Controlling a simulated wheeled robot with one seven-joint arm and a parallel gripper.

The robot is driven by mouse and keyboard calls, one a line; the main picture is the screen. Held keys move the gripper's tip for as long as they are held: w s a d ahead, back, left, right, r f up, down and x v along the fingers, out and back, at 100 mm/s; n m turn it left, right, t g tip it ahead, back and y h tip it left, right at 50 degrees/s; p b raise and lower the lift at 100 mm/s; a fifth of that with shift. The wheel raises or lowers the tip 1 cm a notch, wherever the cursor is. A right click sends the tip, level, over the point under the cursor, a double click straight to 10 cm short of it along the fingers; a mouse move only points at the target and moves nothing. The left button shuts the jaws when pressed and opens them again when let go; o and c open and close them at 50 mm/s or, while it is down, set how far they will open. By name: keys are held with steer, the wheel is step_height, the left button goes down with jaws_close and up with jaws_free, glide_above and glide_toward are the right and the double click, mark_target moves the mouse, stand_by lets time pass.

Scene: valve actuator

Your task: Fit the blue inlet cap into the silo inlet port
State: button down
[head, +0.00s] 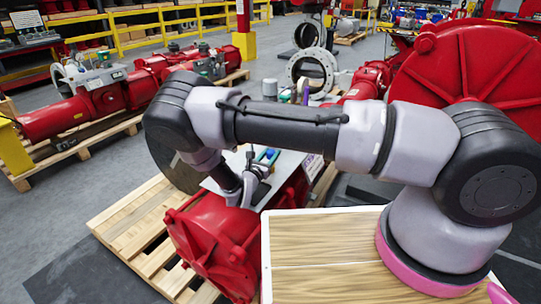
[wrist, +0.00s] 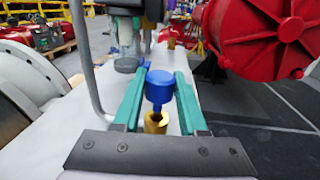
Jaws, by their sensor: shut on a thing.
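The blue inlet cap (wrist: 160,88) is between the two teal fingers of my gripper (wrist: 161,85) in the wrist view, and the gripper is shut on it. A narrower blue stem shows under the cap's wide head. A brass ring-shaped fitting (wrist: 155,122), perhaps the silo inlet port, shows directly below the stem. I cannot tell whether the stem has entered it. In the head view my gripper (head: 262,160) is small and partly hidden by my arm, above a light plate over red machinery.
A light grey plate (wrist: 95,95) lies under the gripper, with a thin grey curved rod (wrist: 90,65) at left. A grey-green device (wrist: 128,40) stands ahead. A large red round housing (wrist: 262,38) is at right. A wooden pallet (head: 135,220) lies at lower left.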

steer(key=shift+f, duration=1.4)
steer(key=shift+s+d+f, duration=0.1)
steer(key=shift+s+f, duration=0.1)
steer(key=shift+f, duration=0.3)
steer(key=shift+r, duration=0.15)
steer(key=shift+w+r, duration=0.2)
steer(key=shift+r, duration=0.85)
stand_by(0.6)
steer(key=shift+f, duration=0.7)
stand_by(0.4)
